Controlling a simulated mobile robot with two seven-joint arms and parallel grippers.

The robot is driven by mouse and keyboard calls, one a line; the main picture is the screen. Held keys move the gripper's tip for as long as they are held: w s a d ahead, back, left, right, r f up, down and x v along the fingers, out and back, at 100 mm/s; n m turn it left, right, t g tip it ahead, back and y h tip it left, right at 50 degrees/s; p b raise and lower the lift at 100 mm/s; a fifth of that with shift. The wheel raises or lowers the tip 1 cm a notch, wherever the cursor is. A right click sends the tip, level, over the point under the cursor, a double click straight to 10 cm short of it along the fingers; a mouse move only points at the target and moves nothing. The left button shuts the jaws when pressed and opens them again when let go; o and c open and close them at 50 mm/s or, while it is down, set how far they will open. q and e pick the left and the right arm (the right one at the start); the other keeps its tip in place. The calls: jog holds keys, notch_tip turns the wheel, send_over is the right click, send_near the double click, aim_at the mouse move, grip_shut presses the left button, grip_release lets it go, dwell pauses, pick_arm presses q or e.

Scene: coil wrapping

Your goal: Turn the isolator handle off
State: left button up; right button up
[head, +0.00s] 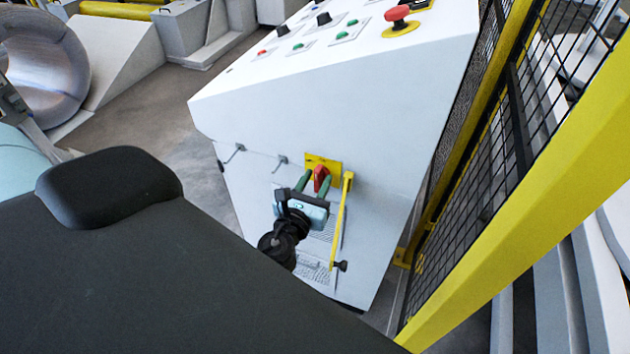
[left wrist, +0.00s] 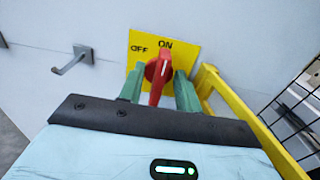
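The red isolator handle (head: 320,175) sits on a yellow plate (head: 334,166) on the front of a pale control cabinet. In the left wrist view, the red handle (left wrist: 157,80) stands nearly upright, and its white mark points up toward "ON". "OFF" is printed to the left on the yellow plate (left wrist: 188,55). My left gripper (head: 313,184) is at the handle, its green fingers apart, one on each side. In the left wrist view, the left gripper (left wrist: 159,87) has the handle between its fingers; firm contact does not show. My right gripper is not in view.
A yellow bar (head: 340,222) hangs just right of the handle, close to my fingers. Small hooks (head: 233,153) stick out of the cabinet (head: 300,110) to the left. A yellow-framed mesh fence (head: 500,190) stands on the right. A red emergency button (head: 397,15) is on top.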

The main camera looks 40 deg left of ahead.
pick_arm(q)
grip_shut()
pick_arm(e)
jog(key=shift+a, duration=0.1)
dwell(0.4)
pick_arm(q)
jog(key=n, duration=0.2)
jog(key=n+b, duration=0.1)
jog(key=n, duration=0.1)
jog(key=shift+a+f+n, duration=0.15)
jog(key=shift+n, duration=0.25)
jog(key=shift+a+f+n+b, duration=0.15)
jog(key=shift+n+b, duration=0.5)
jog(key=shift+n, duration=2.6)
jog(key=shift+a+f+n+b, duration=0.1)
jog(key=shift+n+b, duration=0.5)
jog(key=shift+n, duration=2.65)
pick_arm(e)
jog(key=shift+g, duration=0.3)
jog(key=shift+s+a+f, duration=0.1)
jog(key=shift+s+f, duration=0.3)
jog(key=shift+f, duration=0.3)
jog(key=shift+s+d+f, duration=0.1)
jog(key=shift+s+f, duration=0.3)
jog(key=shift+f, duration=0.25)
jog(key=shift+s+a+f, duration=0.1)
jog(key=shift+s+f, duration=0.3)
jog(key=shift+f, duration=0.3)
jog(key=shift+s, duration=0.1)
